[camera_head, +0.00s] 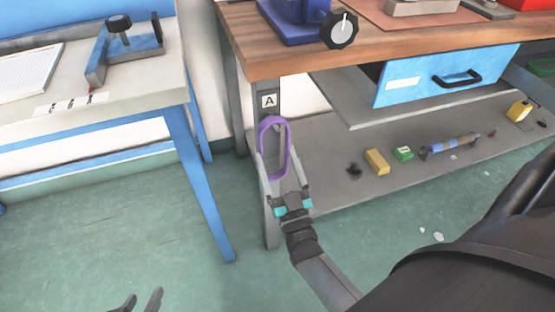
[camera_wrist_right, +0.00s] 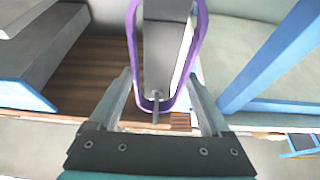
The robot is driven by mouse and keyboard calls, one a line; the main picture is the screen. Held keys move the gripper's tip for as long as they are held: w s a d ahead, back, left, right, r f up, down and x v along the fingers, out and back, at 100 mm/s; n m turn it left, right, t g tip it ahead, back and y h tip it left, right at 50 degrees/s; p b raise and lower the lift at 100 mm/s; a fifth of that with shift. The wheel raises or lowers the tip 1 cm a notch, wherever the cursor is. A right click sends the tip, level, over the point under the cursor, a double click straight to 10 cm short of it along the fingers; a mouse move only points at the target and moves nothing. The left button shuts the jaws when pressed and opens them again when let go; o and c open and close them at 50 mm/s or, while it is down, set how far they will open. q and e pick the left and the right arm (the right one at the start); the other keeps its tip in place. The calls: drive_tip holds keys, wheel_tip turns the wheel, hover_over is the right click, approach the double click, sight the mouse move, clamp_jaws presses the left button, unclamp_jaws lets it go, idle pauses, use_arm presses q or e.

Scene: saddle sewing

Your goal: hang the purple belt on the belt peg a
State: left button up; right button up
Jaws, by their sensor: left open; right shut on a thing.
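The purple belt (camera_head: 264,141) is a closed oval loop, held upright in front of the grey table leg marked A. My right gripper (camera_head: 280,164) has its fingers on either side of the loop and is shut on it. In the right wrist view the belt (camera_wrist_right: 132,35) lies between the fingers (camera_wrist_right: 160,76). A short metal peg (camera_wrist_right: 155,108) shows there across the loop's near end; I cannot tell whether the belt rests on it. The label A (camera_head: 269,100) is above the belt. My left gripper (camera_head: 138,303) is open and empty at the bottom left.
The wooden workbench (camera_head: 350,50) overhangs the leg, with a blue drawer (camera_head: 440,77) and a grey lower shelf (camera_head: 340,165) holding small items. A blue-legged table (camera_head: 195,170) stands at left. The green floor between is clear.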

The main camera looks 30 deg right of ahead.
drive_tip(key=o, duration=1.2)
drive_tip(key=shift+o, duration=0.2)
drive_tip(key=shift+s, duration=0.15)
drive_tip(key=s+a+p, duration=0.3)
drive_tip(key=s, duration=1.2)
drive_tip(key=shift+a+p, duration=0.35)
drive_tip(key=shift+p, duration=0.05)
idle(3.2)
drive_tip(key=shift+s, duration=0.15)
idle(0.5)
